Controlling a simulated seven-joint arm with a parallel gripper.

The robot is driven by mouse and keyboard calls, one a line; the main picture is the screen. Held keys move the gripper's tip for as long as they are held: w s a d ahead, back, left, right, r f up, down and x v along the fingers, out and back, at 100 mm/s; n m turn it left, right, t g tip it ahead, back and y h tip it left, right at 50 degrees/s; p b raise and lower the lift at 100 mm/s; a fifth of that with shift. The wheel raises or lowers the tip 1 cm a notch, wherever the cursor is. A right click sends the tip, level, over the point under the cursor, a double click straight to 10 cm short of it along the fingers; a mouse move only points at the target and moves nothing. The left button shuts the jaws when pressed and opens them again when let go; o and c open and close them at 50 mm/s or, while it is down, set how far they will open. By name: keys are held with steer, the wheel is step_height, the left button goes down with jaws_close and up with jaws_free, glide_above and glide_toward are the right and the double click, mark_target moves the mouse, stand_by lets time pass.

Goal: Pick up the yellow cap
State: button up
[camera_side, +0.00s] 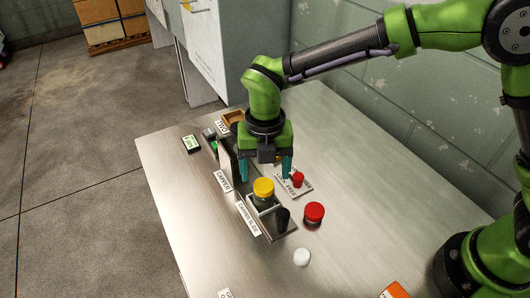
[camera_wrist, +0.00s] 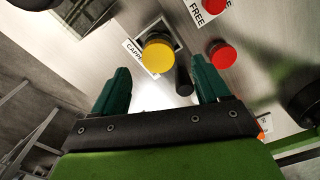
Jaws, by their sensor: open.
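The yellow cap (camera_side: 263,187) sits on top of a dark green jar (camera_side: 262,200) that stands in a square metal holder on the table. It also shows in the wrist view (camera_wrist: 157,53), beyond the fingertips and between their lines, a little left of the middle. My gripper (camera_side: 264,165) is open and empty, with its teal fingers pointing down above and slightly behind the cap in the side view. The fingers also show in the wrist view (camera_wrist: 160,80), wide apart and not touching the cap.
A red-capped jar (camera_side: 314,213) stands right of the holder, with a smaller red piece (camera_side: 297,179) behind it near a "FREE" label. A black post (camera_side: 282,217) stands close to the yellow cap. A white round piece (camera_side: 302,257) lies in front. The table's right side (camera_side: 390,215) is clear.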

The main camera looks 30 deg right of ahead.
mark_target(264, 185)
step_height(264, 185, down, 4)
steer(key=shift+a+r, duration=0.1)
steer(key=shift+a, duration=0.05)
steer(key=c, duration=1.1)
steer(key=shift+r, duration=0.1)
